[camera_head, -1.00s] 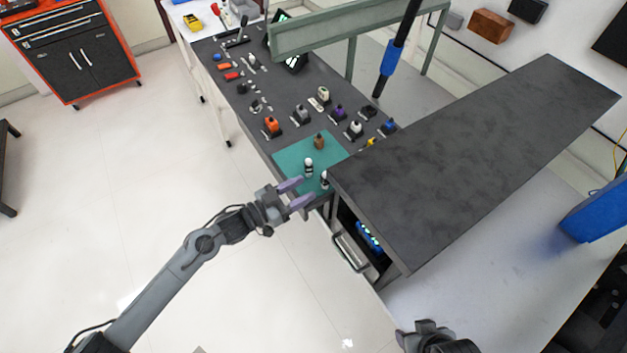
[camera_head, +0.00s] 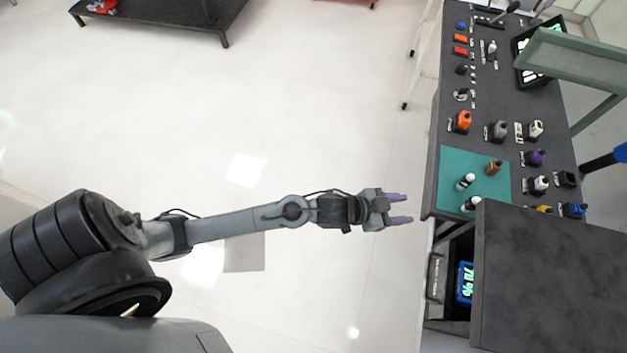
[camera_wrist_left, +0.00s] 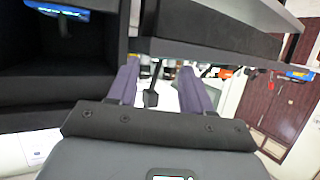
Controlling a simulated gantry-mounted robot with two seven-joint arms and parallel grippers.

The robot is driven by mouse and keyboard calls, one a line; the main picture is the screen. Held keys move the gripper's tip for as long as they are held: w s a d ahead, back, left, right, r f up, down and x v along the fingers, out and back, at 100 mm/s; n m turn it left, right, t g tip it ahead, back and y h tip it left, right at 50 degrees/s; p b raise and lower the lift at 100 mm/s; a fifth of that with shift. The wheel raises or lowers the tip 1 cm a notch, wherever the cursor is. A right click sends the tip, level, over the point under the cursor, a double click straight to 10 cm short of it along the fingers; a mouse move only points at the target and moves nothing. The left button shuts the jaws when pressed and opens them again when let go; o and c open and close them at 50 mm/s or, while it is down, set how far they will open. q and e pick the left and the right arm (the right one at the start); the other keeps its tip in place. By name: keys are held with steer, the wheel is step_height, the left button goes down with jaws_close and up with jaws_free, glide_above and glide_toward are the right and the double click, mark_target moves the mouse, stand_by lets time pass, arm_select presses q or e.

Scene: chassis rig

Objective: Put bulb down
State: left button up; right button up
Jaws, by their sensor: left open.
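My left gripper (camera_head: 402,207) is open and empty, with its two purple fingers pointing right toward the bench, just off its edge. The left wrist view shows both fingers (camera_wrist_left: 160,88) apart with nothing held between them. On the teal mat (camera_head: 450,163) stand two small white-and-black pieces, one near the middle (camera_head: 465,182) and one at the near edge (camera_head: 471,204), partly behind the dark top. A brown piece (camera_head: 494,167) stands at the mat's right side. I cannot tell which of these is the bulb. My right gripper is out of view.
The raised dark top (camera_head: 550,280) stands right of my gripper. Below it is an open bay with a lit blue device (camera_head: 465,283). Several coloured parts, including an orange one (camera_head: 460,122), line the bench beyond the mat.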

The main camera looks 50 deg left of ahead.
arm_select(q)
steer(key=s+a+f+n+g+y, duration=0.1)
steer(key=s+a+n+g+y, duration=0.1)
steer(key=s+a, duration=0.4)
steer(key=s+a+f+n+g+y, duration=0.1)
steer(key=s+a+g+y, duration=0.3)
steer(key=s, duration=1.2)
steer(key=a+n+g, duration=0.1)
steer(key=a+g, duration=0.1)
steer(key=shift+s+f+n+g+y, duration=0.25)
steer(key=shift+s+n+g+y, duration=0.05)
steer(key=shift+s+y, duration=0.1)
step_height(320, 180, up, 39)
steer(key=p, duration=3.8)
steer(key=shift+f, duration=0.2)
